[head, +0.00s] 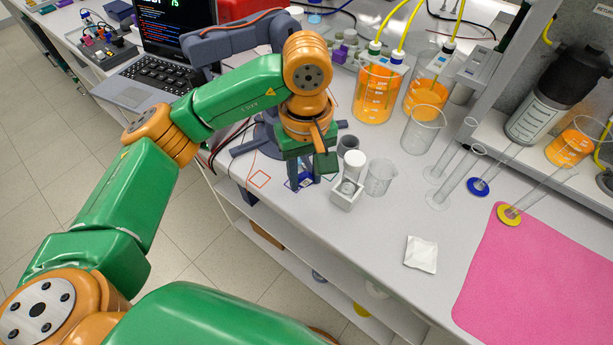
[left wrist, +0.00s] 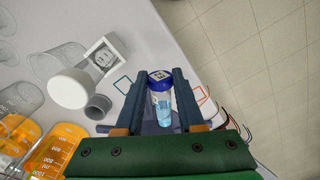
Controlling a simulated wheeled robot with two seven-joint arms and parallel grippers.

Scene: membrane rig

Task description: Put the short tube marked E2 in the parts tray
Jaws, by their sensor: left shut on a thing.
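My left gripper (head: 300,176) points down over the bench near its front edge. In the left wrist view, it (left wrist: 160,95) is shut on a short clear tube (left wrist: 164,110) with a blue cap and pale blue liquid. The cap carries a light label too small to read, so I cannot confirm E2. The fingers mostly hide the tube in the head view. A small white square box (head: 345,201) stands just right of the gripper and also shows in the left wrist view (left wrist: 105,52); I cannot tell whether it is the parts tray. My right gripper is not in view.
A grey cup (head: 347,144), a white-lidded container (head: 354,164) and a clear beaker (head: 380,178) crowd the gripper's right. Red (head: 259,179) and green outlines mark the bench. Orange-filled beakers (head: 377,95) stand behind. Bench around the white packet (head: 421,254) is clear.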

